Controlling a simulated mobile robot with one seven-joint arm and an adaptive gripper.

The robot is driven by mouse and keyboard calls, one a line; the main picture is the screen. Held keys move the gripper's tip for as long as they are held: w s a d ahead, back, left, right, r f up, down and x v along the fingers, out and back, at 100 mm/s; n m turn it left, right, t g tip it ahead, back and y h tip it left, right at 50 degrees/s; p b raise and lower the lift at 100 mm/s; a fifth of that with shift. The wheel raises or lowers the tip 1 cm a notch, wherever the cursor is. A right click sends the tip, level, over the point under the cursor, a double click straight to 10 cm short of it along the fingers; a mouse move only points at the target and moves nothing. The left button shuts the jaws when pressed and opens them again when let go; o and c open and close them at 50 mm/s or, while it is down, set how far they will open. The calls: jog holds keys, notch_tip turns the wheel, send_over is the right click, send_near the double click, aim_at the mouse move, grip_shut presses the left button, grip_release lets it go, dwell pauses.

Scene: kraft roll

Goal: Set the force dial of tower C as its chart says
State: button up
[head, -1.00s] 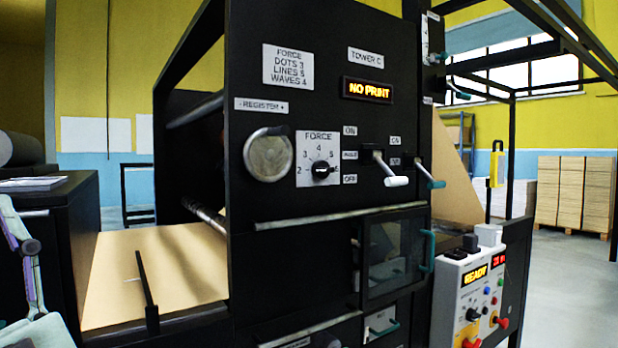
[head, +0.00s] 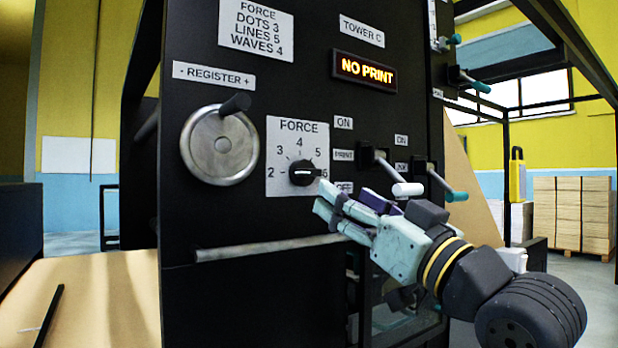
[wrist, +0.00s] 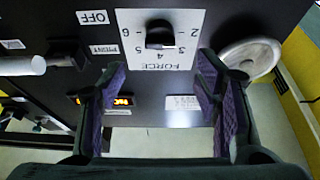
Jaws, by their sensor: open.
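The force dial (head: 303,173) is a black knob on a white scale plate marked 2 to 6 on tower C's black panel. Its bar lies level, with its longer end toward the 6. The chart (head: 256,30) above reads FORCE, DOTS 3, LINES 5, WAVES 4. The tower C label (head: 362,30) sits above a display (head: 364,70) reading NO PRINT. My gripper (head: 326,198) is open and empty, just below and right of the dial. In the wrist view the dial (wrist: 160,35) appears upside down, beyond and between the spread fingers.
A register handwheel (head: 219,145) with a black handle is left of the dial. The print lever (head: 405,189) and a teal-tipped lever (head: 455,195) stick out to the right, close to my gripper. A metal bar (head: 265,246) runs below the dial.

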aim_at(312, 174)
jog(key=p+x, duration=0.2)
jog(key=x, duration=0.7)
jog(key=shift+w+a+r+p, duration=0.2)
jog(key=shift+w+a+p, duration=0.05)
jog(key=shift+w+p, duration=0.05)
jog(key=shift+c, duration=0.6)
jog(key=c, duration=1.1)
